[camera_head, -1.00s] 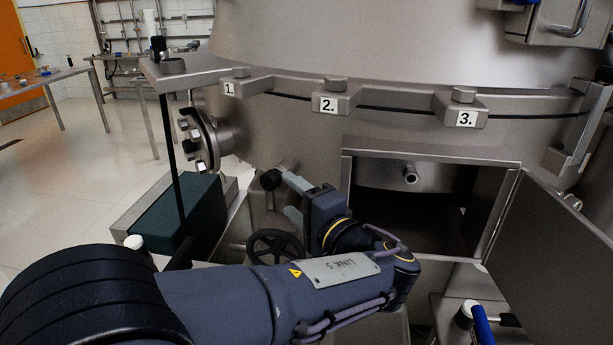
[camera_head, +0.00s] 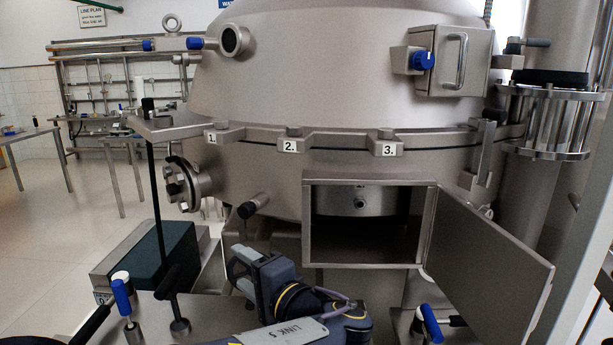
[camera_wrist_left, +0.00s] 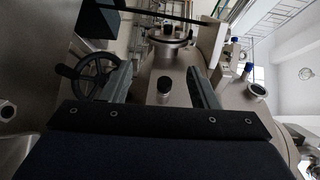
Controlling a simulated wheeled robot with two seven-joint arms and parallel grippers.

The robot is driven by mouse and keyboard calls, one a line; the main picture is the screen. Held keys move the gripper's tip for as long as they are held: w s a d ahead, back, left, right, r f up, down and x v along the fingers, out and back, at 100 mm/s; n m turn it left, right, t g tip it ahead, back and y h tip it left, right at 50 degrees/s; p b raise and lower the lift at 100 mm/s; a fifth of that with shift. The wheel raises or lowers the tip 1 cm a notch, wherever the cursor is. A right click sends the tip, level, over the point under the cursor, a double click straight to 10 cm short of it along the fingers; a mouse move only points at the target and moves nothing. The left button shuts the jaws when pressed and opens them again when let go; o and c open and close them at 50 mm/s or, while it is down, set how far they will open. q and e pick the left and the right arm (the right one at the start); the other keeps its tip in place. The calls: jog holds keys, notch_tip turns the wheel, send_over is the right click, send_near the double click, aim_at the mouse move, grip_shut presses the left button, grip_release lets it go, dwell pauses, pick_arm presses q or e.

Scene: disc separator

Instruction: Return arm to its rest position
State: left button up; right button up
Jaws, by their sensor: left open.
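My left arm comes up from the bottom of the head view. Its left gripper (camera_head: 238,270) is open and empty, with both fingers pointing up and left. It is below a black-knobbed lever (camera_head: 247,209) on the steel separator (camera_head: 270,165) and looks apart from it. In the left wrist view the open gripper (camera_wrist_left: 160,86) shows a finger on each side. The black knob (camera_wrist_left: 164,87) shows between them, seemingly beyond the tips. My right gripper is in neither view.
An open hatch door (camera_head: 490,265) sticks out at the right of a box opening (camera_head: 310,225). Blue-handled levers stand at the lower left (camera_head: 122,295) and lower right (camera_head: 431,324). A dark green box (camera_head: 168,250) is left of the gripper. A handwheel (camera_wrist_left: 93,76) shows in the left wrist view.

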pick_arm(q)
jog(key=s+a+f+n+g+h, duration=0.3)
jog(key=s+a+f+g+h, duration=0.4)
jog(key=a+f, duration=0.7)
jog(key=s+d+f+n+h, duration=0.1)
jog(key=s+n+h, duration=0.3)
jog(key=s, duration=0.4)
jog(key=s+d+f+n+h, duration=0.1)
jog(key=s+n+h, duration=0.3)
jog(key=s, duration=0.5)
jog(key=shift+d+f+h, duration=0.35)
jog(key=shift+d+h, duration=0.05)
jog(key=shift+d, duration=0.35)
jog(key=shift+c, duration=0.4)
